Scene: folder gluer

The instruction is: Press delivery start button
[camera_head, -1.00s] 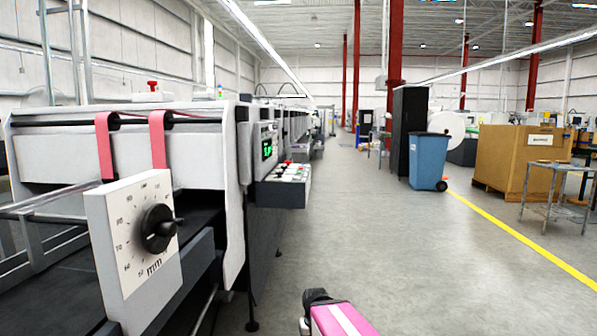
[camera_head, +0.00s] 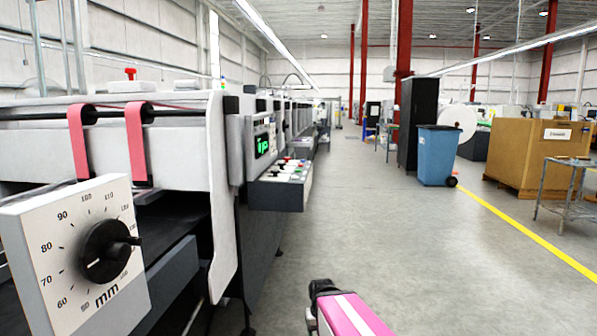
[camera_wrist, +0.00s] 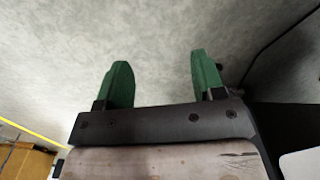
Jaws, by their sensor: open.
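The folder gluer (camera_head: 185,140) stands along the left in the head view. Its control panel (camera_head: 283,175) juts out on the aisle side, with several small red, white and dark buttons, too small to tell which is delivery start. A green-lit display (camera_head: 263,145) sits above the panel. My gripper (camera_wrist: 157,85) shows in the wrist view, with two green fingers apart and nothing between them, over grey floor. In the head view only a pink and white part of my arm shows at the bottom, well short of the panel.
A dial box (camera_head: 80,255) marked in mm stands close at the lower left. The grey aisle floor (camera_head: 370,225) is clear ahead. A blue bin (camera_head: 437,155), a dark cabinet (camera_head: 412,120), a large brown box (camera_head: 537,160) and a metal table (camera_head: 570,185) stand at the right.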

